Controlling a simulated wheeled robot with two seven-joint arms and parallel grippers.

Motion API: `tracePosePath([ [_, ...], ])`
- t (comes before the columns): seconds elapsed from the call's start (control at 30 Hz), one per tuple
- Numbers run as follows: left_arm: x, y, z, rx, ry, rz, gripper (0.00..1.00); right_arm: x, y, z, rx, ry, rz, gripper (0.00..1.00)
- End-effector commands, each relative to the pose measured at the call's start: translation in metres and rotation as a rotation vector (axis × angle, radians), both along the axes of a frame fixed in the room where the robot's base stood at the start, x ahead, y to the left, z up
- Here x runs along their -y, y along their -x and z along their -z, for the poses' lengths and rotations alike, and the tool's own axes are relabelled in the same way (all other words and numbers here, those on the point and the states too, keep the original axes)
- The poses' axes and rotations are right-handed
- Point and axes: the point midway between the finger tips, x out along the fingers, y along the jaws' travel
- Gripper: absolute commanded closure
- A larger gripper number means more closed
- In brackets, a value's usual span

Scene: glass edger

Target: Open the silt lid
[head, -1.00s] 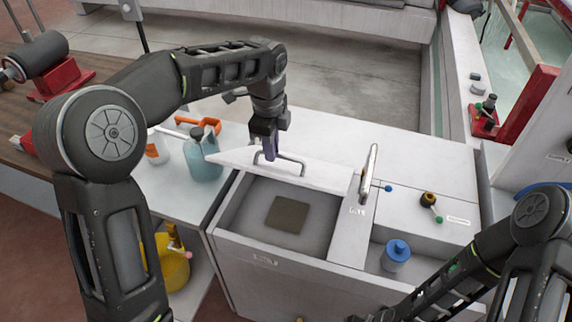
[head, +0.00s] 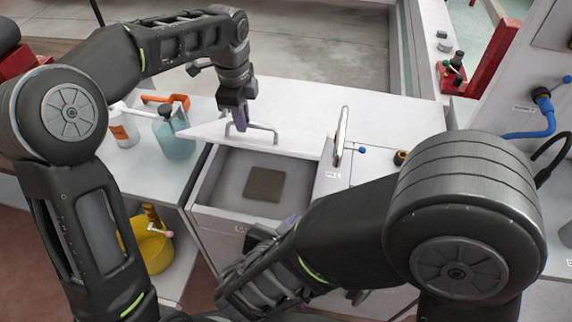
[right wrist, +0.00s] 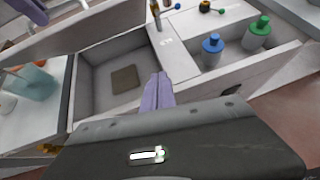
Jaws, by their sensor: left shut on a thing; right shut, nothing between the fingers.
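The silt lid (head: 290,144) is a white panel with a grey bar handle (head: 266,127). It stands raised and tilted at the back of an open compartment (head: 222,180), whose floor has a dark square patch (head: 264,184). My left gripper (head: 240,122) is shut on the handle at its left end. The lid also shows at upper left in the right wrist view (right wrist: 85,32). My right gripper (right wrist: 158,82) is shut and empty at the compartment's front right. In the head view my right arm hides part of the cabinet front.
A blue-capped bottle (right wrist: 212,50) and a green-capped bottle (right wrist: 257,32) stand in the right-hand tray. An upright metal lever (head: 341,132) rises beside the lid. A teal bottle (head: 175,138) and an orange tool (head: 166,101) are on the left counter.

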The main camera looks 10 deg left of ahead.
Motion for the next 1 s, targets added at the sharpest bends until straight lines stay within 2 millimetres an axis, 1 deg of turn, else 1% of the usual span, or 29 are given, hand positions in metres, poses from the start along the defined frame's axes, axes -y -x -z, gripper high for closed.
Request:
tracePosePath([
  [0.03,-0.001,-0.003,0.002,0.01,0.0,-0.002,1.0,-0.014,0.0,-0.016,0.062,0.013,-0.065,1.0],
  [0.1,-0.001,-0.003,0.002,0.01,0.0,-0.002,1.0,-0.028,0.0,-0.034,0.129,0.029,-0.126,1.0],
  [0.2,-0.001,-0.003,0.002,0.01,0.0,-0.003,1.0,-0.038,0.001,-0.047,0.177,0.037,-0.167,1.0],
  [0.23,-0.001,-0.003,0.002,0.01,0.0,-0.003,1.0,-0.039,0.001,-0.049,0.183,0.038,-0.173,1.0],
  [0.53,-0.001,-0.003,0.002,0.01,0.0,-0.002,1.0,-0.039,0.001,-0.049,0.184,0.039,-0.173,1.0],
  [0.67,-0.001,-0.003,0.002,0.01,0.0,-0.002,1.0,-0.039,-0.002,-0.047,0.184,0.039,-0.172,1.0],
  [0.77,-0.001,-0.003,0.002,0.01,0.0,-0.002,1.0,-0.038,-0.009,-0.044,0.182,0.04,-0.17,1.0],
  [0.87,-0.001,-0.003,0.002,0.01,0.0,-0.002,1.0,-0.037,-0.02,-0.039,0.18,0.041,-0.169,1.0],
  [1.0,-0.001,-0.003,0.002,0.01,0.0,-0.003,1.0,-0.035,-0.042,-0.029,0.181,0.04,-0.168,1.0],
])
